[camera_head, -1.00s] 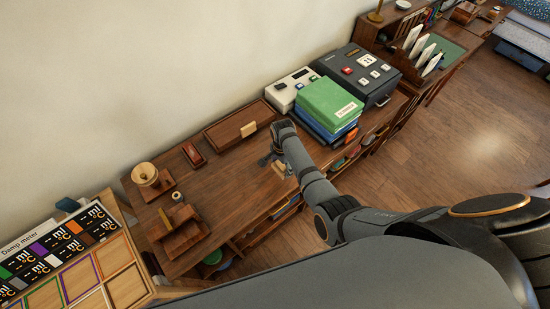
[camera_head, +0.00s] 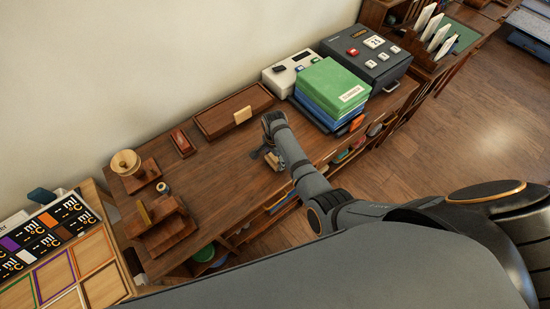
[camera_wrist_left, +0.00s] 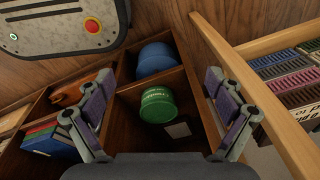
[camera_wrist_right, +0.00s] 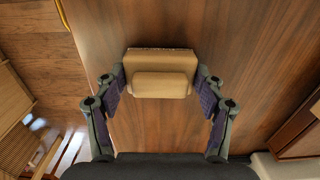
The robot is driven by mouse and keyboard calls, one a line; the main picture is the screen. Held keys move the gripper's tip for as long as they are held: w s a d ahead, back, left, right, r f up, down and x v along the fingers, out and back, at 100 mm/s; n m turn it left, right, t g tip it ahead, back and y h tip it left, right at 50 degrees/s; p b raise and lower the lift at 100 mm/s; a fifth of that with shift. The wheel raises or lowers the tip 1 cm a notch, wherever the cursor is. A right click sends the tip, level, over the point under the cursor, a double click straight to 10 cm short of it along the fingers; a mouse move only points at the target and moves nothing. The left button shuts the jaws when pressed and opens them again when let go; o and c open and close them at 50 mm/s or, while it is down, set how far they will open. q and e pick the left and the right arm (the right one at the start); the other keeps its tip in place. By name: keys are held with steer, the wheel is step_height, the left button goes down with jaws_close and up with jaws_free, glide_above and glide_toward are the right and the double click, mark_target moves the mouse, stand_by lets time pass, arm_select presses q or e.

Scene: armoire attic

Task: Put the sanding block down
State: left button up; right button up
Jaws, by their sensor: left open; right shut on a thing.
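The sanding block (camera_wrist_right: 160,60), a pale tan block with a smaller raised grip, sits between the fingers in the right wrist view. It also shows in the head view (camera_head: 275,161), partly hidden, by the front edge of the brown wooden desk top (camera_head: 222,175). My right gripper (camera_wrist_right: 161,78) is shut on its raised grip. I cannot tell whether the block touches the wood. My left gripper (camera_wrist_left: 160,100) is open and empty, facing wooden compartments with a green tin (camera_wrist_left: 158,105) and a blue round thing (camera_wrist_left: 156,60).
A shallow wooden tray (camera_head: 213,123) with a pale block (camera_head: 243,115) at its edge lies behind the gripper. A green box (camera_head: 331,84) on blue ones stands right. A small red-brown tray (camera_head: 182,142) and wooden stands (camera_head: 165,230) are left. Desk between is clear.

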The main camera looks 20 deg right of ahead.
steer(key=o, duration=1.4)
steer(key=shift+w+f, duration=0.1)
steer(key=shift+f, duration=0.1)
steer(key=shift+r, duration=0.2)
steer(key=shift+r+p, duration=0.35)
steer(key=shift+p, duration=0.05)
arm_select(q)
step_height(320, 180, up, 13)
steer(key=s+p, duration=0.1)
steer(key=p, duration=1.1)
steer(key=shift+s+a+f, duration=0.2)
steer(key=shift+s+a, duration=0.1)
steer(key=shift+s, duration=0.1)
arm_select(e)
step_height(320, 180, up, 11)
steer(key=shift+r, duration=0.2)
